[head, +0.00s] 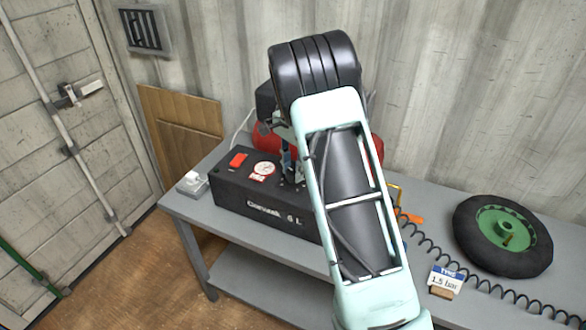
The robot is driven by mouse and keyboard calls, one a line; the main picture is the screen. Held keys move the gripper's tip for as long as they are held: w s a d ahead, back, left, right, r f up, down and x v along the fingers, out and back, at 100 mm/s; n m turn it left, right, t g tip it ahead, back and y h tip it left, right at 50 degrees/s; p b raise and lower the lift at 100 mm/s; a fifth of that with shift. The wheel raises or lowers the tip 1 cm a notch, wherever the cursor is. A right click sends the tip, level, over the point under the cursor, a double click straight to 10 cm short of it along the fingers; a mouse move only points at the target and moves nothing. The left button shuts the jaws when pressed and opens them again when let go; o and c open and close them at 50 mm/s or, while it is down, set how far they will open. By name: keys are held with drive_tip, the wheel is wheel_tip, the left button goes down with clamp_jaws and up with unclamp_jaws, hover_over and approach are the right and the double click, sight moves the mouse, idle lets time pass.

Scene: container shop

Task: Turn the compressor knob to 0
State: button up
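The compressor (232,198) is a dark box with white lettering that ends in "6 L", standing on the left part of the grey table. A red switch (238,160) and a round white gauge (264,168) are on its top. A red tank (268,137) shows partly behind my arm. I cannot make out the knob; it may be hidden by my gripper or arm. My gripper (289,176) is small and partly hidden beside my arm, low over the compressor's top, right of the gauge. Its fingers are not clear, and I cannot tell whether it touches anything.
The grey table (408,247) has a lower shelf. A small grey box (193,184) sits at its left corner. A black wheel with a green hub (502,237), a coiled black hose (428,244) and a "1.5 bar" sign (445,281) are on the right. Corrugated wall stands behind.

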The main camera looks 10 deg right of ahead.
drive_tip(key=c, duration=0.3)
drive_tip(key=n+b, duration=0.1)
drive_tip(key=n, duration=0.5)
drive_tip(key=shift+n, duration=0.3)
drive_tip(key=n, duration=0.4)
drive_tip(key=shift+n, duration=1.4)
drive_tip(key=shift+r, duration=0.1)
drive_tip(key=o, duration=1.1)
drive_tip(key=shift+o, duration=0.2)
